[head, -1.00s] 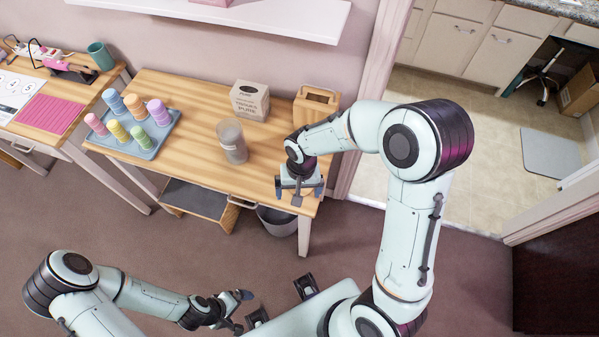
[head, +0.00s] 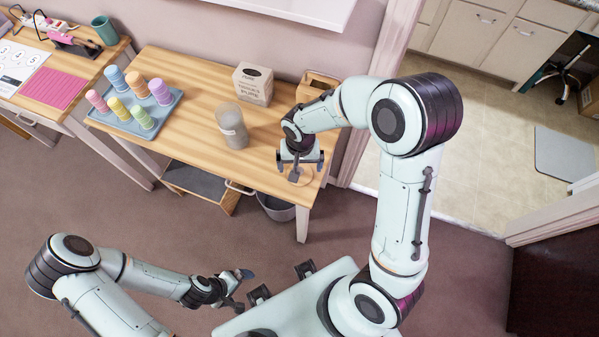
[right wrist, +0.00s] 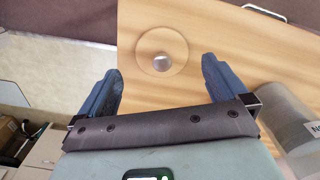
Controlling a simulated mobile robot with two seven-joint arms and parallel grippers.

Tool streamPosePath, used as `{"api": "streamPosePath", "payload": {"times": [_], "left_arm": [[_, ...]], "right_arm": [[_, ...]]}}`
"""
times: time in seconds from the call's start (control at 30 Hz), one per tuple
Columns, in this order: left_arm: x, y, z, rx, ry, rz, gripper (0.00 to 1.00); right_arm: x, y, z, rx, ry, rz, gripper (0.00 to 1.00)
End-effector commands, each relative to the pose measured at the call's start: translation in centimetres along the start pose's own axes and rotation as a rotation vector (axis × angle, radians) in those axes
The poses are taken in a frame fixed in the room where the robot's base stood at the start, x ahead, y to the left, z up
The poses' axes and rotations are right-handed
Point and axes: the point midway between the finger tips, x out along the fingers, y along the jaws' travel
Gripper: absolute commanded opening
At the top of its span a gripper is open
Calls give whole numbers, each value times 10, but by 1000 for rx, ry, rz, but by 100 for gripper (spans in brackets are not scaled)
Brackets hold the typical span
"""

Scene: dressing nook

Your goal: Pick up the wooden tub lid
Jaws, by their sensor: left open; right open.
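The wooden tub lid (head: 305,180) is a thin round disc lying flat near the right end of the wooden table. In the right wrist view the lid (right wrist: 178,42) shows whole, with a shiny round knob (right wrist: 161,64) at its middle. My right gripper (head: 300,165) is open and empty above the lid and partly hides it in the head view. In the right wrist view the lid lies between and beyond the spread fingertips (right wrist: 160,72). My left gripper (head: 242,288) is open and empty, low in front of the table and away from it.
A grey translucent tub (head: 231,128) stands left of the lid and also shows in the right wrist view (right wrist: 288,122). Behind are a printed box (head: 253,86) and a wooden holder (head: 318,82). A blue tray (head: 148,132) with several coloured cylinders stands at left.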

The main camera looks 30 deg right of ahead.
Motion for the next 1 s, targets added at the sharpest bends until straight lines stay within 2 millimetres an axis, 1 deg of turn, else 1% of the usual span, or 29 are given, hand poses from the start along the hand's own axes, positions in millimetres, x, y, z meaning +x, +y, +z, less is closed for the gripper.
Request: {"api": "streamPosePath", "payload": {"times": [0.13,0.3,0.4,0.5,0.7,0.77,0.8,0.83,1.0], "left_arm": [[-2,1,-1,1,1,1,100],[-5,3,-3,2,4,2,100],[-4,2,-2,2,3,1,100],[-4,2,-2,2,3,1,100],[-4,2,-2,1,3,1,100],[-4,2,-2,1,3,1,100],[-4,2,-2,1,3,1,100],[-4,2,-2,1,3,1,100],[-4,2,-2,1,3,1,100]], "right_arm": [[12,0,-2,1,-2,2,100],[38,-1,-8,1,-3,2,100],[49,-1,-8,1,-1,1,100],[54,-1,-8,0,0,0,100],[54,-1,-8,1,1,-1,100],[53,-1,-8,1,1,-1,80],[53,-1,-8,1,1,-1,67],[53,-1,-8,1,1,-1,58],[53,-1,-8,0,1,-1,56]]}}
